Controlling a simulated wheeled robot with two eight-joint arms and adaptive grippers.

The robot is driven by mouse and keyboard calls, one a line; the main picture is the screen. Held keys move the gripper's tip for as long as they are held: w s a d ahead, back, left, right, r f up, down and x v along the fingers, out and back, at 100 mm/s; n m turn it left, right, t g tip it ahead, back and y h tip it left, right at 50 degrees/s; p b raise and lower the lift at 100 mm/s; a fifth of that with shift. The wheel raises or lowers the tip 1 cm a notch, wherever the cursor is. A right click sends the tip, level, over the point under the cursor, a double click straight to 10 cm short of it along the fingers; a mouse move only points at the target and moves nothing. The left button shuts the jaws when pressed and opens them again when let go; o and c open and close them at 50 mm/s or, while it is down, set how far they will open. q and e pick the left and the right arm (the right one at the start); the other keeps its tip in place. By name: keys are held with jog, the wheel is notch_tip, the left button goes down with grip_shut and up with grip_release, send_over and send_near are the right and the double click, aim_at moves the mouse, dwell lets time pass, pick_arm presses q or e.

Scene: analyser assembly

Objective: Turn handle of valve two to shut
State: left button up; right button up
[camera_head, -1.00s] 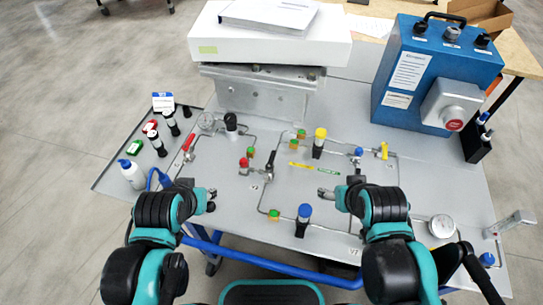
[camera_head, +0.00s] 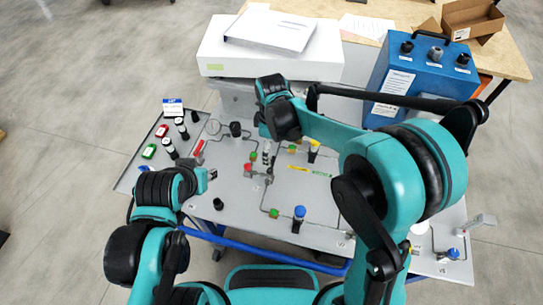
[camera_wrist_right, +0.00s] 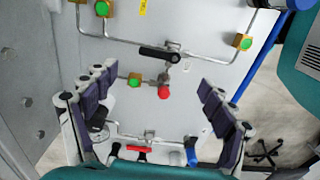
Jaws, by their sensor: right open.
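Valve two appears to be the black-handled valve (camera_head: 269,178) in the middle of the grey panel in the head view; its label is too small to read. In the right wrist view its black handle (camera_wrist_right: 160,54) lies across the picture, roughly along the pipe. My right gripper (camera_head: 267,153) reaches down over the panel just behind this valve. In the right wrist view its fingers (camera_wrist_right: 155,103) are wide apart and empty, with the handle beyond them, apart from both. My left gripper (camera_head: 211,175) hangs over the panel's left part; its fingers are too small to judge.
A red knob (camera_wrist_right: 163,92) and green-capped fittings (camera_wrist_right: 135,79) sit close to the handle. A black valve with a blue top (camera_head: 298,219) stands in front. A white box (camera_head: 270,50) and a blue box (camera_head: 425,72) stand at the back. Bottles line the left tray.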

aim_at(272, 165)
notch_tip(272, 165, down, 8)
jog(key=shift+r+b, duration=0.15)
jog(key=shift+b, duration=1.1)
jog(key=c, duration=1.2)
